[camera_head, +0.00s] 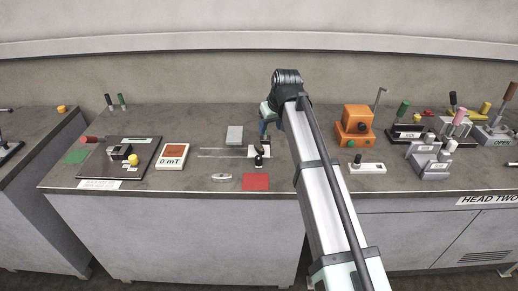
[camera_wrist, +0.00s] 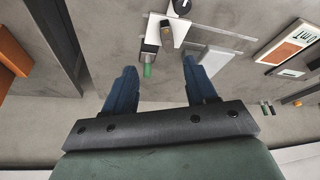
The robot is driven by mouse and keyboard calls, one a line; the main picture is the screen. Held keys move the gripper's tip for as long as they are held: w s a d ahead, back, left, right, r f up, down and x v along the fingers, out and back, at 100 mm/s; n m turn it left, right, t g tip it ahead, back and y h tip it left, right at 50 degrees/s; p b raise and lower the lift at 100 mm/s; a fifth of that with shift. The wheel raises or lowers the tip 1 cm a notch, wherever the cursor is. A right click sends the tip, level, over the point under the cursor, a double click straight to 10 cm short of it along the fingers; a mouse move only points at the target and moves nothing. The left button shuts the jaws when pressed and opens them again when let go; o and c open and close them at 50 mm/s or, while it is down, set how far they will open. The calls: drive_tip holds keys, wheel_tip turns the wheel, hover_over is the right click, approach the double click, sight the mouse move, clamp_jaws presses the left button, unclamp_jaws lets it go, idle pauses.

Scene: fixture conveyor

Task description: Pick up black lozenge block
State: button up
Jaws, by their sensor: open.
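My gripper (camera_head: 264,133) is open above the bench at the far end of the rail fixture. In the wrist view its two blue fingers (camera_wrist: 159,68) are apart with nothing held between them. Beyond the fingertips is a white carriage plate (camera_wrist: 181,29), also in the head view (camera_head: 262,149). A small dark elongated piece (camera_wrist: 165,27) lies on this plate and may be the black lozenge block; its shape is too small to be sure. Next to it is a dark block with a green end (camera_wrist: 148,70). In the head view both are hidden or too small to make out.
A black knob (camera_head: 258,161) stands at the carriage's near side. A grey plate (camera_head: 234,135) lies left of my gripper. An orange box (camera_head: 355,121) stands to the right, beyond my arm. A red mat (camera_head: 256,182) and a brown-and-white meter (camera_head: 172,156) lie on the bench.

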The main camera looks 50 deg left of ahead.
sight(260, 147)
drive_tip(key=x, duration=0.9)
drive_tip(key=s+a+x, duration=0.1)
drive_tip(key=x, duration=0.4)
drive_tip(key=shift+r, duration=0.15)
clamp_jaws()
idle(0.4)
